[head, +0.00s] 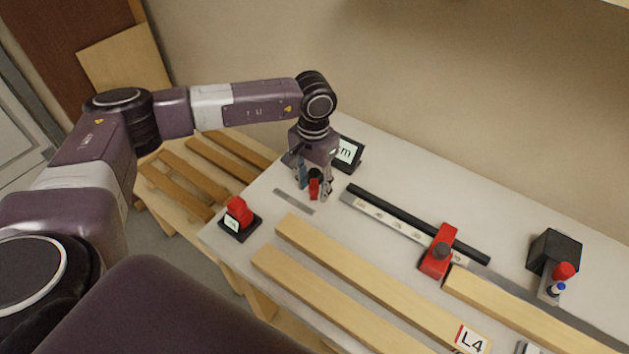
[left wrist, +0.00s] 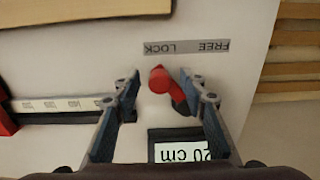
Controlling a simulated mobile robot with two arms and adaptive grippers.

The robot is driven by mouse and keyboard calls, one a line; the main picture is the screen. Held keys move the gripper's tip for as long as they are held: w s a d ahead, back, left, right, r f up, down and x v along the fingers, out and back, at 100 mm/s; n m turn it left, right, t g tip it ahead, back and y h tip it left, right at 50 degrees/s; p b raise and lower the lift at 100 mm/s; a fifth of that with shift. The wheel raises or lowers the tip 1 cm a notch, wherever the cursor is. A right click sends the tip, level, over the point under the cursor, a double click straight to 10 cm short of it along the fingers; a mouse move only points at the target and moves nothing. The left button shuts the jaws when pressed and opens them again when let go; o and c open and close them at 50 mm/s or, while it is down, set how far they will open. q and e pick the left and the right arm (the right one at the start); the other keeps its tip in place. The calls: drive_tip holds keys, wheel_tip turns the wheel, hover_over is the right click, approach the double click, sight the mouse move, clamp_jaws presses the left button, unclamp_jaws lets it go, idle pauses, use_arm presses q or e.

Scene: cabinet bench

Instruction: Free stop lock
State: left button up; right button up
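The lock lever (left wrist: 165,84) is red with a round knob and stands on a dark pivot. In the left wrist view its knob leans to the LOCK side of the grey FREE/LOCK plate (left wrist: 186,48). The lever (head: 314,188) and plate (head: 294,201) also show in the head view. My left gripper (head: 314,191) points down over the lever, partly hiding it. In the left wrist view its fingers (left wrist: 158,80) are apart, one on each side of the lever, with gaps visible. My right gripper is not in view.
A black display (head: 347,152) stands behind the lever; it reads 20 cm in the left wrist view. A red device (head: 239,212) sits at the bench's left edge. A red stop block (head: 438,252) sits on the rail (head: 380,214). Wooden boards (head: 350,270) lie in front.

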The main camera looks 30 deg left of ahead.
use_arm(q)
drive_tip(key=c, duration=0.7)
drive_tip(key=shift+s+a, duration=0.2)
drive_tip(key=shift+a, duration=0.35)
drive_tip(key=shift+s+a, duration=0.15)
drive_tip(key=shift+a, duration=0.35)
drive_tip(key=shift+b, duration=0.3)
drive_tip(key=shift+a, duration=1)
drive_tip(key=shift+b, duration=0.3)
